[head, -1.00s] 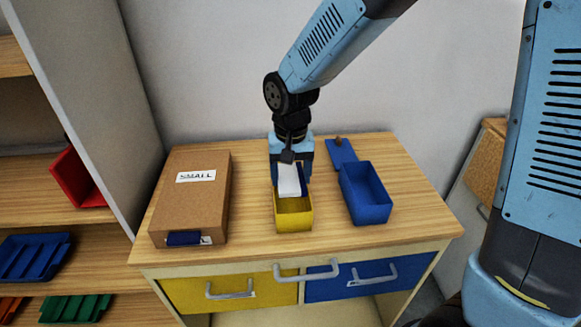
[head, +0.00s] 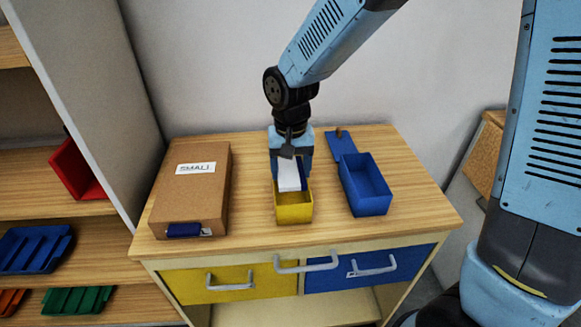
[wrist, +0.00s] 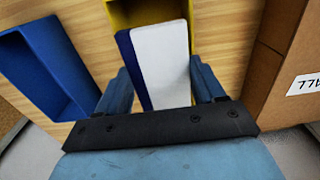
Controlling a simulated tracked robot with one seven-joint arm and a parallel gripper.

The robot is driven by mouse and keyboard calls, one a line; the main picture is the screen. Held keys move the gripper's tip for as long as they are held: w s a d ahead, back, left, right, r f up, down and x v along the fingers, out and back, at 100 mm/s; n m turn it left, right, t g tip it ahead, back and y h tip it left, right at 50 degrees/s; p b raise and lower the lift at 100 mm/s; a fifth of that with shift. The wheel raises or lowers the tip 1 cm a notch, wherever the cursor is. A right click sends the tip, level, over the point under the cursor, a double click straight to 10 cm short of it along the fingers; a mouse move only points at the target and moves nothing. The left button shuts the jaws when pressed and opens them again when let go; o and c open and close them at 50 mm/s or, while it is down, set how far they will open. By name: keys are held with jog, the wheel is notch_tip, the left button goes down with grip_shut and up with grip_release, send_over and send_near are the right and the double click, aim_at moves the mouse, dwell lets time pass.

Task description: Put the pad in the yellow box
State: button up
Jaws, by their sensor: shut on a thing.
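The pad (head: 288,174) is a white block with a dark blue side. My gripper (head: 291,166) is shut on it. The pad hangs with its lower end over the opening of the yellow box (head: 294,214), a small open box on the cabinet top. In the wrist view the pad (wrist: 162,62) sits between the two fingers (wrist: 162,84), and part of the yellow box (wrist: 118,15) shows behind its far end. I cannot tell whether the pad touches the box, and much of the box's inside is hidden.
A blue open box (head: 366,198) stands close on the right, with a blue lid-like piece (head: 341,143) behind it. A cardboard box (head: 195,195) marked SMALL stands on the left, a small dark blue item (head: 184,230) at its front. Drawer handles (head: 306,264) project in front.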

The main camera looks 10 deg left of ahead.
jog(key=shift+f, duration=0.2)
dwell(0.6)
jog(key=o, duration=1.1)
jog(key=shift+o, duration=0.4)
jog(key=shift+r, duration=0.1)
jog(key=shift+r, duration=3.45)
